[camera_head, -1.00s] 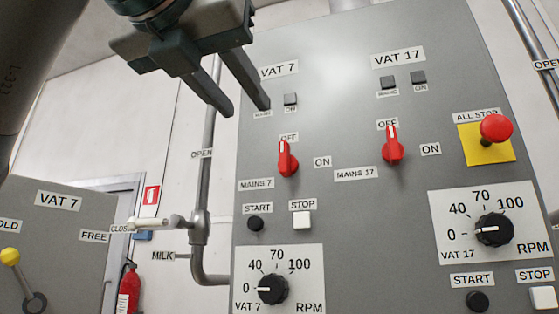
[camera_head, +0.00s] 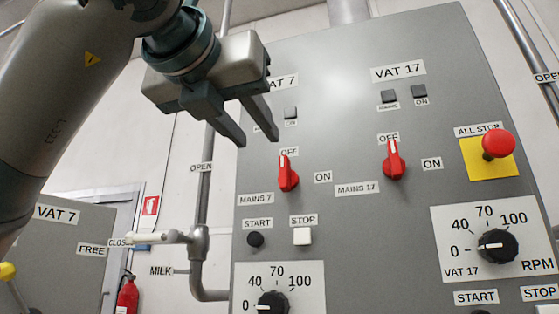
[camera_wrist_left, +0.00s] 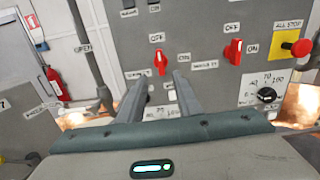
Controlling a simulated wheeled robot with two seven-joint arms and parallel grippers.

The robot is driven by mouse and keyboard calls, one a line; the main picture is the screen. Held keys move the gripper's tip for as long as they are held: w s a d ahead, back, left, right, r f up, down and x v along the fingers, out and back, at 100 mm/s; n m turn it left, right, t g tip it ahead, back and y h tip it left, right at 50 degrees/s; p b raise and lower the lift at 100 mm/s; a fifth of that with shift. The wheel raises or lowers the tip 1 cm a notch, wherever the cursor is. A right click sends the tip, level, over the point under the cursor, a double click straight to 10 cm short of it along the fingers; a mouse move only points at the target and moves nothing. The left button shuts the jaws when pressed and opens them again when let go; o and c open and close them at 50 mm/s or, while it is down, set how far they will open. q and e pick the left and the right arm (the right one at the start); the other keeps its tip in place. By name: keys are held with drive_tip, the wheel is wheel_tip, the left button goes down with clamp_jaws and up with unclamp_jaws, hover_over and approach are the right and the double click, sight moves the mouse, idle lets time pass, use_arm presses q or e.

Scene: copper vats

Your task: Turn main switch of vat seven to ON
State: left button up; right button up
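The red main switch of vat seven (camera_head: 288,174), labelled MAINS 7, points up at OFF, with its ON label (camera_head: 323,177) to the right. It also shows in the left wrist view (camera_wrist_left: 160,62), just beyond and between the fingers. My left gripper (camera_head: 259,143) is open and empty, its two fingers up and left of the switch and apart from it. The fingers also show in the left wrist view (camera_wrist_left: 158,95). The similar red MAINS 17 switch (camera_head: 395,160) also points up at OFF. My right gripper is in neither view.
A red ALL STOP button (camera_head: 497,144) on a yellow plate sits at the panel's right. Below the vat seven switch are a black START button (camera_head: 255,240) and a white STOP button (camera_head: 303,236). A milk pipe with a white valve handle (camera_head: 155,238) runs along the left.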

sight(283, 168)
use_arm(q)
drive_tip(key=p+x, duration=0.2)
drive_tip(key=x, duration=0.9)
drive_tip(key=shift+w, duration=0.2)
drive_tip(key=shift+w+d+p, duration=0.3)
drive_tip(key=shift+w+p, duration=0.1)
drive_tip(key=shift+w, duration=0.25)
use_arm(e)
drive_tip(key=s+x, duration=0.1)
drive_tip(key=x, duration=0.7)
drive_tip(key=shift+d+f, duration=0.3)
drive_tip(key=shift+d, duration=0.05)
use_arm(q)
clamp_jaws()
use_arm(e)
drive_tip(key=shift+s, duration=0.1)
